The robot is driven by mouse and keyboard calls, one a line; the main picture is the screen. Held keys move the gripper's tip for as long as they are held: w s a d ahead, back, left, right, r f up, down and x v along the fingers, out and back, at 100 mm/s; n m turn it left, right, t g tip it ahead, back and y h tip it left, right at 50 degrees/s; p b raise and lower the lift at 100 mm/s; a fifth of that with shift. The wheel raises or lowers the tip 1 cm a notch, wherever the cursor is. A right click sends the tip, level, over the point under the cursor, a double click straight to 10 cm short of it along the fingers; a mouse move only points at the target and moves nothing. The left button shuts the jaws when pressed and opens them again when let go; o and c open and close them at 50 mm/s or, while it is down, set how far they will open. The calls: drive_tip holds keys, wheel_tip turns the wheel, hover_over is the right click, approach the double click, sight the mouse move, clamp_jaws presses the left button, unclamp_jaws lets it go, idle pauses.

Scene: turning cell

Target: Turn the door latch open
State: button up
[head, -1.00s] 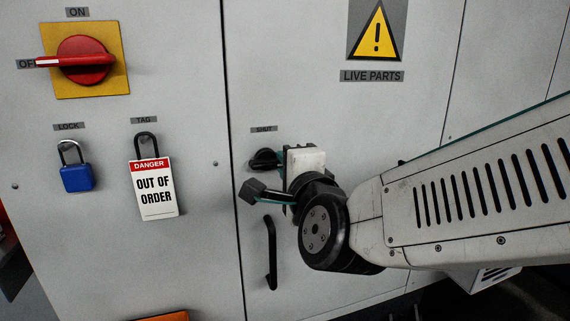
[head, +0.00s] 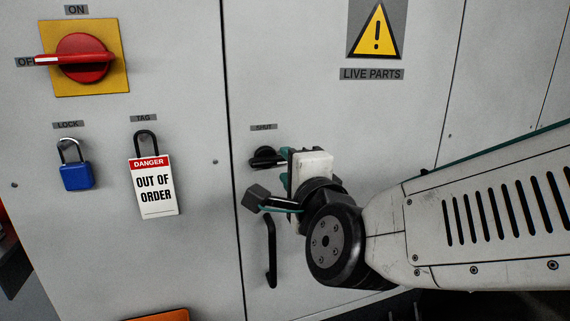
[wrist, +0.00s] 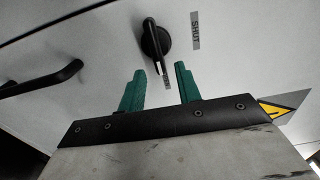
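The door latch is a black round knob with a bar-shaped lever (head: 264,157), on the grey cabinet door below a SHUT label (head: 263,127). In the wrist view the latch (wrist: 156,40) is ahead of my gripper (wrist: 159,69). Its lever lies across the direction of the SHUT label (wrist: 196,30), one end pointing toward my gripper at a second, partly hidden label (wrist: 166,82). My gripper (head: 283,157) is just right of the latch in the head view. Its green fingers are apart, with the lever's near end around the gap between the tips; I see no contact.
A black door handle (head: 270,250) stands out below the latch. To the left are a red rotary switch (head: 84,57), a blue padlock (head: 76,176) and an OUT OF ORDER tag (head: 155,188). A LIVE PARTS warning sign (head: 376,33) is above right. The door between is flat.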

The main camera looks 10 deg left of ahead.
drive_tip(key=v, duration=0.5)
drive_tip(key=shift+s, duration=0.2)
